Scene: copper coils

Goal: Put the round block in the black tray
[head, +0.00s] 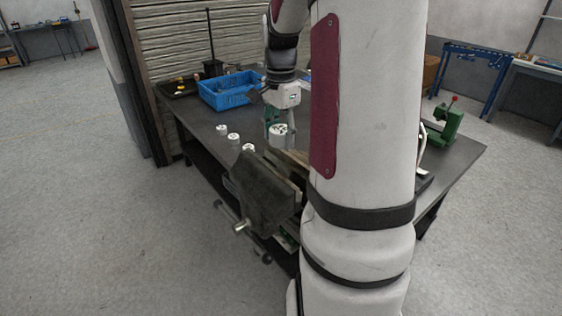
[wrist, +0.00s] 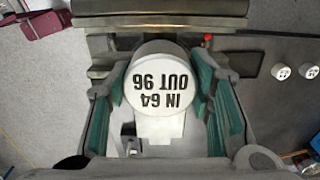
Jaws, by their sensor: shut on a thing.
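The round block, a white disc-topped piece marked "IN 64 OUT 96", fills the middle of the wrist view (wrist: 155,80). It also shows in the head view (head: 279,131). My gripper (head: 277,122) is shut on it, with a teal finger pad on each side in the wrist view. The block is held close to the large vise, apparently above the bench; the exact clearance cannot be told. The black tray (head: 166,93) lies at the bench's far left corner, beyond the blue basket's left side, with small yellow items in it.
The dark bench (head: 205,118) carries several small white round pieces (head: 233,137) left of my gripper. A blue basket (head: 226,93) stands between my gripper and the tray. A large vise (head: 262,188) is at the front edge. A green tool (head: 444,124) stands at right.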

